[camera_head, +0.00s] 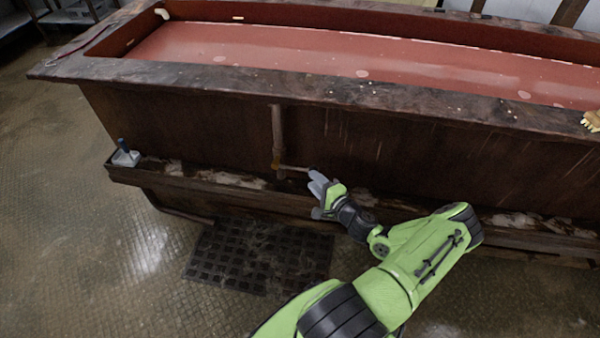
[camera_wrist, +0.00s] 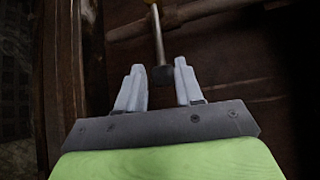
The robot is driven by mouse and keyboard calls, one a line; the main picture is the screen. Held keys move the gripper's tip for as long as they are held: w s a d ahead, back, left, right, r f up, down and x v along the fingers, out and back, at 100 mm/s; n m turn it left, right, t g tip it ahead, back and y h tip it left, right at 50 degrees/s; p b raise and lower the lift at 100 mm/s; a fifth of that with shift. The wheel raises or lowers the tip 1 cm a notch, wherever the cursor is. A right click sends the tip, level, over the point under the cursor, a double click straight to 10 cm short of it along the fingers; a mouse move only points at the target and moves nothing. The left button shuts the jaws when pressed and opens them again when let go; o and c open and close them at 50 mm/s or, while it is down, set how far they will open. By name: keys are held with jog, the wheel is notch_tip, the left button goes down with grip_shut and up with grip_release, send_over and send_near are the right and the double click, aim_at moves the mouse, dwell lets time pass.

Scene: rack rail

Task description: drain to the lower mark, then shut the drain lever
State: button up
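A long dark wooden tank (camera_head: 200,115) holds reddish liquid (camera_head: 330,55) with small foam patches. A small pale mark (camera_head: 238,17) shows on its far inner wall; I cannot tell which mark it is. A vertical pipe (camera_head: 278,130) runs down the tank's front, and a thin lever (camera_head: 293,168) sticks out sideways near its foot. In the wrist view the lever's rod (camera_wrist: 158,38) ends in a dark knob (camera_wrist: 162,76). My gripper (camera_head: 317,184) is at the lever's end. Its fingers (camera_wrist: 159,84) are open on either side of the knob, with gaps showing.
A ledge (camera_head: 205,178) with pale crust runs along the tank's front. A white block with a blue handle (camera_head: 124,152) sits at its left end. A dark grid (camera_head: 258,258) lies on the floor below. A yellow brush-like thing (camera_head: 592,121) is on the right rim. The left floor is clear.

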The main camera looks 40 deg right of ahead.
aim_at(302, 169)
jog(key=w, duration=0.2)
jog(key=w+b, duration=0.1)
jog(key=w, duration=0.2)
jog(key=w+d+f, duration=0.1)
jog(key=w, duration=0.1)
jog(key=shift+w+b, duration=0.3)
jog(key=shift+b, duration=0.05)
grip_shut()
